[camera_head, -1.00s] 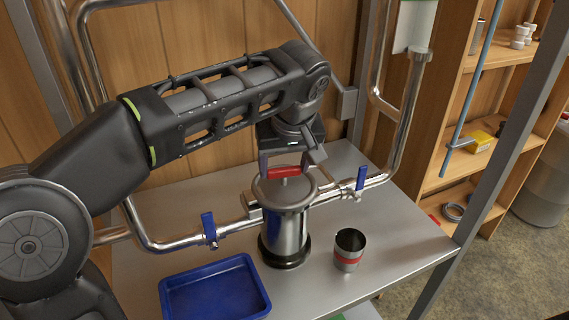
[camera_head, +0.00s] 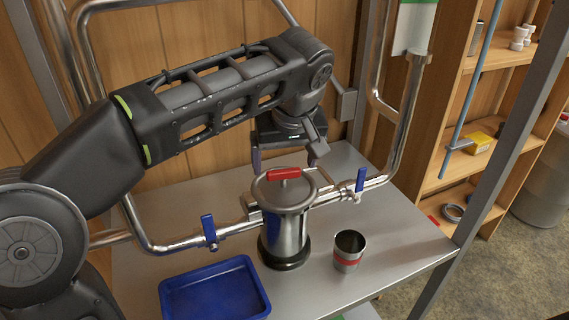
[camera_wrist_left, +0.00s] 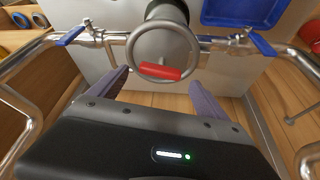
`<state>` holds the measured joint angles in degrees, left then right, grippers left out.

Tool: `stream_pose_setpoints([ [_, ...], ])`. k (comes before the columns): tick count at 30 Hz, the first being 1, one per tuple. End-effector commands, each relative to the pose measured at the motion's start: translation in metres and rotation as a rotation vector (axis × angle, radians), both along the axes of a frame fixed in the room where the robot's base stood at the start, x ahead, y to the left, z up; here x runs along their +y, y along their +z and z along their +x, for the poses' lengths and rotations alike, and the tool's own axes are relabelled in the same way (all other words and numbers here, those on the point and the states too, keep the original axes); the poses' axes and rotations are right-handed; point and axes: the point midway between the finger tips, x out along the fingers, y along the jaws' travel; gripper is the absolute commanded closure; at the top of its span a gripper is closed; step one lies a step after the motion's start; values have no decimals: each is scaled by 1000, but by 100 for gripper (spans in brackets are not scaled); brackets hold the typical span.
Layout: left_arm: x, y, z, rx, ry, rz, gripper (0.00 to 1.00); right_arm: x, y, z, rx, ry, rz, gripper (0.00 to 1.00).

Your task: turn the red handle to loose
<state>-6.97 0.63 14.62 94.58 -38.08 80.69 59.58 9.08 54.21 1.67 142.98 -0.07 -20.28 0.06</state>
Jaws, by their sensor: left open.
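The red handle (camera_head: 284,174) is a short red grip on the round metal wheel (camera_head: 262,195) on top of the upright metal cylinder (camera_head: 290,236). In the left wrist view, the red handle (camera_wrist_left: 160,71) lies across the near rim of the wheel. My left gripper (camera_head: 286,163) is open and empty, above and just behind the red handle. In the left wrist view its fingers (camera_wrist_left: 160,80) are spread to either side of the handle, apart from it. My right gripper is in neither view.
Pipes with blue valve levers (camera_head: 209,228) (camera_head: 360,179) run to both sides of the cylinder. A blue tray (camera_head: 215,290) lies at front left. A metal cup (camera_head: 348,250) with a red band stands to the right. The steel tabletop (camera_head: 400,240) is clear at the right.

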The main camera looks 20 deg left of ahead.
Motion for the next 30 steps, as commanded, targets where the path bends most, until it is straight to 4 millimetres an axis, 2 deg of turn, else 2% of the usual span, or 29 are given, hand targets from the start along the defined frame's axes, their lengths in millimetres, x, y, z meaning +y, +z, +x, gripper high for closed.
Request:
stream_pose_setpoints([
  [1, -2, 14, -2, -2, -2, 0, 13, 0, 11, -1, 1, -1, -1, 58],
  [3, -4, 24, -5, -2, -2, -1, 13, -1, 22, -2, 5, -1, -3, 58],
  [10, -10, 47, -14, -1, 0, 0, 13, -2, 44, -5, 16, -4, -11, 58],
  [30, -12, 49, -16, -1, 0, -1, 13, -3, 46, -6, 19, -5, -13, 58],
])
